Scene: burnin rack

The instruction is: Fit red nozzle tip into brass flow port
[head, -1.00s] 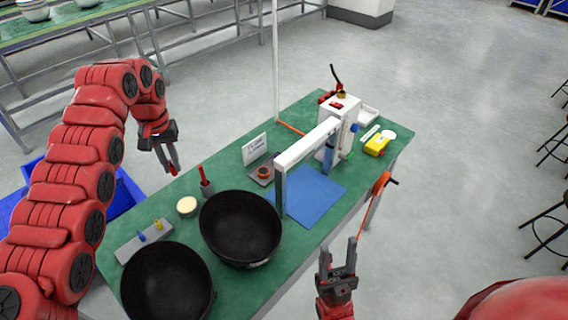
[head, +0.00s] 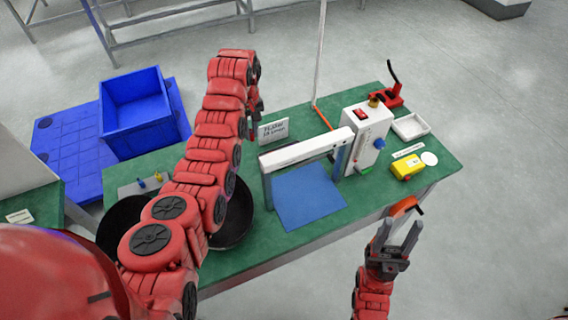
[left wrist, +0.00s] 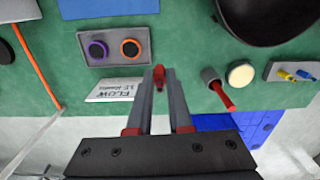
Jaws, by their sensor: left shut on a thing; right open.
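My left gripper (left wrist: 158,92) is shut on a small red nozzle tip (left wrist: 159,75), which shows between its fingertips in the left wrist view. Beyond it a grey block (left wrist: 112,31) on the green bench carries a purple ring (left wrist: 97,50) and an orange-brown ring (left wrist: 130,47), perhaps the brass flow port. The nozzle appears to the right of both rings and apart from them. A "FLOW" sign (left wrist: 114,90) stands beside the block; the sign also shows in the head view (head: 273,131). My right gripper (head: 399,236) is open and empty.
A white arch (head: 305,152) stands over a blue mat (head: 308,196), next to a white box (head: 367,138) with knobs. Black pans (head: 238,222) lie under my left arm. A red-handled tool (left wrist: 222,95) stands in a holder. A yellow device (head: 407,168) sits on the right.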

